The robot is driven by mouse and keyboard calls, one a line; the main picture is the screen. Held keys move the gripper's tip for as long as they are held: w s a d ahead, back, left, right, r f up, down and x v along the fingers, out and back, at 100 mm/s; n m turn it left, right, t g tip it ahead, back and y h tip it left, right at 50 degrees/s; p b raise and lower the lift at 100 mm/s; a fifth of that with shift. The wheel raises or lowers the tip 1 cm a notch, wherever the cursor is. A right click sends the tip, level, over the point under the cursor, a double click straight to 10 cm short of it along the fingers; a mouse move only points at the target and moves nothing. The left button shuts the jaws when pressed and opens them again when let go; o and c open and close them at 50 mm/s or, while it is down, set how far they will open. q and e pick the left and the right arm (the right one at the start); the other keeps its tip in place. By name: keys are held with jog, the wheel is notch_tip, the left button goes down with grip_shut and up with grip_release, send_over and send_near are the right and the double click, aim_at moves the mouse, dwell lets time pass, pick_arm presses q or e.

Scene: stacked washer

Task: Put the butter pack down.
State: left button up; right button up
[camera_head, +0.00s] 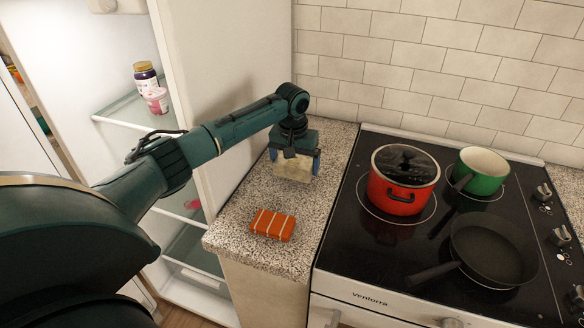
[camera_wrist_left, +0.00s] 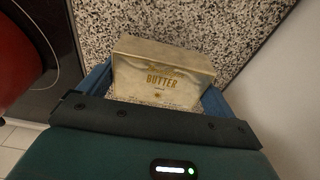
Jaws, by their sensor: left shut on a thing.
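The butter pack (camera_head: 293,169) is a pale cream block held between the fingers of my left gripper (camera_head: 295,160), over the back part of the speckled granite counter (camera_head: 242,212). In the left wrist view the pack (camera_wrist_left: 162,74) shows its "BUTTER" lettering, with a blue finger at each side. My left gripper is shut on it. I cannot tell whether the pack's underside touches the counter. My right gripper is not in view.
An orange-red striped pack (camera_head: 272,225) lies near the counter's front edge. The black stove top (camera_head: 380,252) adjoins on the right, with a red lidded pot (camera_head: 397,196), green pot (camera_head: 478,175) and dark pan (camera_head: 494,250). The open fridge (camera_head: 128,88) stands left. Counter between gripper and orange-red pack is clear.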

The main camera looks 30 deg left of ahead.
aim_at(294, 171)
pick_arm(q)
jog(key=f, duration=0.3)
jog(key=shift+w+a, duration=0.15)
jog(key=shift+a, duration=0.05)
jog(key=shift+d+r, duration=0.15)
jog(key=shift+f, duration=0.2)
jog(key=o, duration=0.9)
jog(key=shift+c, duration=0.2)
